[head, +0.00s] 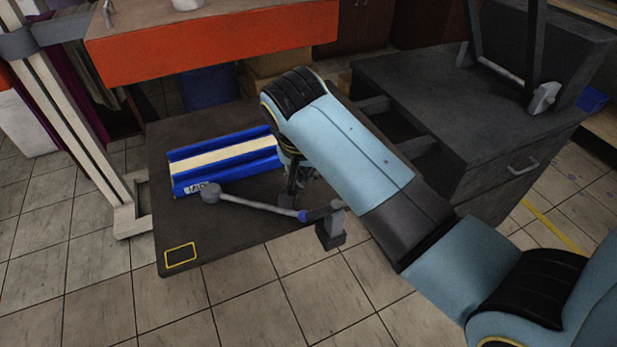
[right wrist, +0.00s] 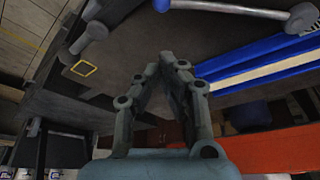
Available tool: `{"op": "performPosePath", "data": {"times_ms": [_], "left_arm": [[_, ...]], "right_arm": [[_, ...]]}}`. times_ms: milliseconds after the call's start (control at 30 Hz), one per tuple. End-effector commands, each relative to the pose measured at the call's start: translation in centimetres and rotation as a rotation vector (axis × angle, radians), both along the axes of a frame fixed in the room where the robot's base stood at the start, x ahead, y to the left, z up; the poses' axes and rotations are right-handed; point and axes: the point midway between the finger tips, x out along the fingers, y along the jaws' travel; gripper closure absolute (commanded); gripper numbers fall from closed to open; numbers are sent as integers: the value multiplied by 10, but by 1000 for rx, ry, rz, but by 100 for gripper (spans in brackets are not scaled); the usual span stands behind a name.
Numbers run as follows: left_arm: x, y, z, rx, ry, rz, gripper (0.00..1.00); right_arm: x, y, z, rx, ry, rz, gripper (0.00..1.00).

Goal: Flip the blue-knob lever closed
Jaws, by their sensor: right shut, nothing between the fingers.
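The lever's grey rod (head: 258,205) runs low over the front of the dark table in the head view, nearly level. A grey round end (head: 210,192) is at its left, and a blue part (head: 303,215) is at its right by a grey bracket (head: 330,232) at the table edge. In the right wrist view, the rod (right wrist: 235,9) crosses the top, with the blue part (right wrist: 161,5) cut by the frame edge. My right gripper (right wrist: 167,62) is shut and empty, apart from the lever. In the head view, my forearm partly hides it (head: 292,188). My left gripper is out of view.
A blue and cream striped block (head: 222,160) lies on the dark table (head: 240,225) behind the rod. An orange-fronted bench (head: 215,48) stands behind. A dark cabinet (head: 490,120) is at right, and a pale upright frame (head: 80,125) is at left. Tiled floor lies in front.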

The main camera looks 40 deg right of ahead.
Motion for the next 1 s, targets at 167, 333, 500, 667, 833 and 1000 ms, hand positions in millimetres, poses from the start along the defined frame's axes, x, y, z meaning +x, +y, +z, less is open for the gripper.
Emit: {"op": "performPosePath", "data": {"times_ms": [167, 333, 500, 667, 833, 1000], "left_arm": [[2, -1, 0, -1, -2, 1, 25], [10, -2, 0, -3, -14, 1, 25], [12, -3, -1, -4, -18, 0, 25], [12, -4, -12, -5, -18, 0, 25], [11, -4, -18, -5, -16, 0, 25], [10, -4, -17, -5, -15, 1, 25]], "right_arm": [[-2, 3, 8, 1, 1, 0, 100], [-2, 2, 8, 0, 1, 0, 100], [0, 1, 8, -1, 1, 23, 100], [15, -5, 6, 1, 1, 209, 100], [25, -7, 8, 0, 0, 374, 100], [26, -7, 10, -1, -1, 396, 100]]}}
